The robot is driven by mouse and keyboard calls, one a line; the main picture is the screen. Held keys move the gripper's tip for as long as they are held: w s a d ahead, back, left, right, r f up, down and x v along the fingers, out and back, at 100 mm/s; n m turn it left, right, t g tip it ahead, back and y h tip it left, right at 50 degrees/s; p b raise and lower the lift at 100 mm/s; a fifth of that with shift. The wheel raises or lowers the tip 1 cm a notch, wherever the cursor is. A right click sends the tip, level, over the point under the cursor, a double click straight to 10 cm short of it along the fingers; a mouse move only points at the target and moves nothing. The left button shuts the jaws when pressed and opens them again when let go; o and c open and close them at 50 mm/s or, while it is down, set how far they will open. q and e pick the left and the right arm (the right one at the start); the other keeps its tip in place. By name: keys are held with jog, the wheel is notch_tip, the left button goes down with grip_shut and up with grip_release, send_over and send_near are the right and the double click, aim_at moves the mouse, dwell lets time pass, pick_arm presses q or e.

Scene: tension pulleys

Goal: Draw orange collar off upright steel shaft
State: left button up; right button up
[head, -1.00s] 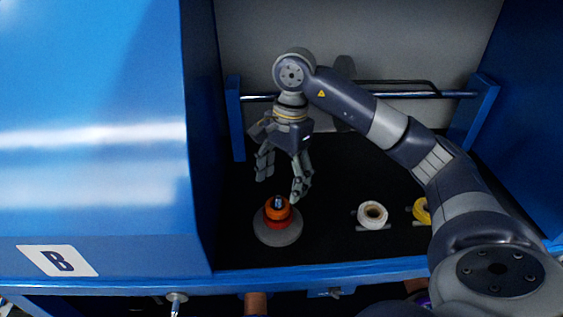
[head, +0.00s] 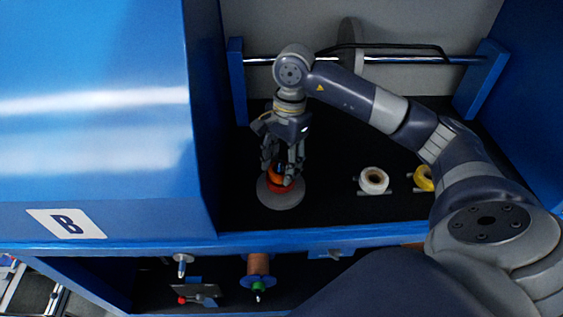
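An orange collar (head: 276,173) sits on a red piece (head: 280,187) above a round grey base (head: 281,201) on the dark shelf floor. The upright steel shaft is largely hidden by my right gripper, with only a small bit perhaps showing at the collar's top. My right gripper (head: 279,173) points straight down over the stack, its fingers on either side of the orange collar. The fingers are closer together than before, but I cannot tell whether they press on it. My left gripper is not in view.
A white ring (head: 373,180) and a yellow ring (head: 424,178) lie to the right on small supports. A steel rail (head: 400,60) with a grey disc (head: 350,47) crosses the back. A blue panel (head: 100,120) walls the left. A copper-coloured roll (head: 258,265) is below the shelf edge.

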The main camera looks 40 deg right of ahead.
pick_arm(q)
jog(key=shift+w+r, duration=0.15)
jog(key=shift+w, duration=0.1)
pick_arm(e)
jog(key=shift+r, duration=0.15)
jog(key=shift+w+r, duration=0.1)
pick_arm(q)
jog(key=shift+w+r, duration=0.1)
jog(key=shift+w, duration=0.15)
pick_arm(e)
jog(key=shift+r, duration=0.25)
pick_arm(q)
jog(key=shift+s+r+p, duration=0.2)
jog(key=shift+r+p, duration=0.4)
jog(key=shift+p, duration=0.25)
pick_arm(e)
jog(key=shift+r, duration=1.25)
jog(key=shift+r, duration=0.1)
jog(key=shift+r+p, duration=0.6)
jog(key=shift+r, duration=0.65)
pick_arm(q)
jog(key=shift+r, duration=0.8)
pick_arm(e)
jog(key=shift+r, duration=0.35)
